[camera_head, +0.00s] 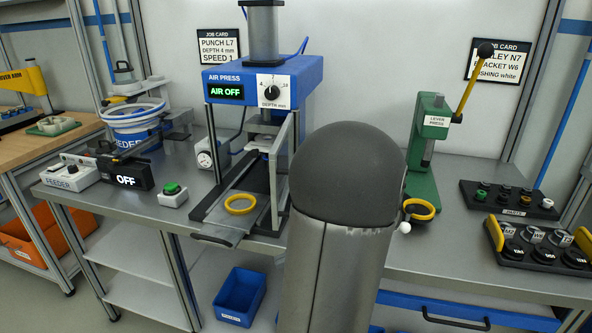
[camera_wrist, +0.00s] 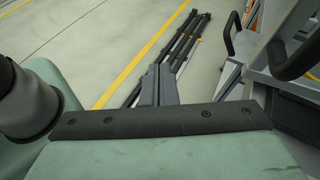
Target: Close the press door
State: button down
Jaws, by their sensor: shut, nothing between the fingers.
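The blue air press (camera_head: 235,82) stands on the bench left of centre, its display reading AIR OFF. A light grey upright frame (camera_head: 281,150) shows at its right side. It may be the press door; I cannot tell its angle, and my arm is close beside it in the picture. A slide (camera_head: 222,226) with a dark handle comes out of the press front and bears a yellow ring (camera_head: 240,204). My gripper (camera_wrist: 163,80) is shut and empty in the wrist view, above the floor. In the head view it is hidden behind my arm.
A FEEDER box, a dark box (camera_head: 127,178) reading OFF and a green button (camera_head: 172,194) stand left of the press. A green lever press (camera_head: 427,150) and black trays (camera_head: 508,199) stand to the right. A blue bin (camera_head: 239,296) is below.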

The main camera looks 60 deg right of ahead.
jog(key=s+d+r+m+t+h+p, duration=0.45)
jog(key=s+d+r+m+t, duration=0.3)
jog(key=s+d+r, duration=0.4)
jog(key=f+x, duration=0.1)
jog(key=x, duration=1.1)
jog(key=shift+w+d+p, duration=0.2)
jog(key=shift+d+p, duration=0.05)
jog(key=shift+p, duration=0.15)
jog(key=shift+f, duration=0.15)
jog(key=shift+t+h, duration=0.25)
